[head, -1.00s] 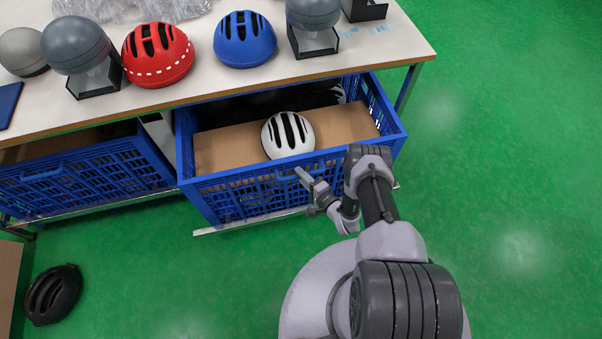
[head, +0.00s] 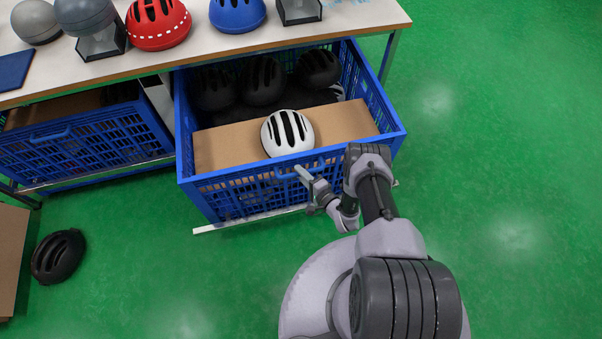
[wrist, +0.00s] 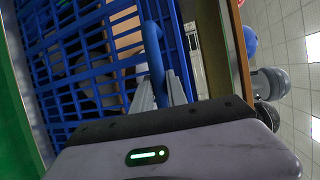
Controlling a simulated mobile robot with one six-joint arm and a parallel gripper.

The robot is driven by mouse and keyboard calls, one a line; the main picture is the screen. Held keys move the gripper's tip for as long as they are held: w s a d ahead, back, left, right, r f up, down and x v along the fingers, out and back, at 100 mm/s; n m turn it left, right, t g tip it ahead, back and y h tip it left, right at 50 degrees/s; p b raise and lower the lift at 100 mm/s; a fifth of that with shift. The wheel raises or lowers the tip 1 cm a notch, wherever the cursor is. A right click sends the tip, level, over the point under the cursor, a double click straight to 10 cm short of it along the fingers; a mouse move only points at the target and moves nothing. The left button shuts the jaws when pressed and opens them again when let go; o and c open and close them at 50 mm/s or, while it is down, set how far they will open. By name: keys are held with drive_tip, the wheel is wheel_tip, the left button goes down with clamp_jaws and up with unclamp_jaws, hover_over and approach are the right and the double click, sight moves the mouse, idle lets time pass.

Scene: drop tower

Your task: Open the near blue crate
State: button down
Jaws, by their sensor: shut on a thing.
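The near blue crate (head: 240,203) is drawn out from under the table, and its open top shows. Inside it are a brown cardboard sheet (head: 345,121), a white helmet (head: 287,133) resting on the sheet, and several black helmets (head: 262,80) behind. My gripper (head: 301,173) is at the crate's front wall, shut on the blue handle. The wrist view shows the handle (wrist: 154,62) between the two fingers (wrist: 160,90), with the crate's lattice wall (wrist: 75,65) beside it.
A second blue crate (head: 90,145) sits under the table at left. The table (head: 355,20) holds a red helmet (head: 158,22), a blue helmet (head: 237,12) and grey head forms. A black helmet (head: 58,256) lies on the floor by a cardboard box (head: 10,255). The green floor at right is clear.

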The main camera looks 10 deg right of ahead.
idle(0.4)
drive_tip(key=c, duration=1.3)
unclamp_jaws()
drive_tip(key=shift+s, duration=0.1)
drive_tip(key=p+v, duration=0.4)
drive_tip(key=v, duration=1.3)
drive_tip(key=shift+s+d, duration=0.1)
drive_tip(key=shift+s, duration=0.05)
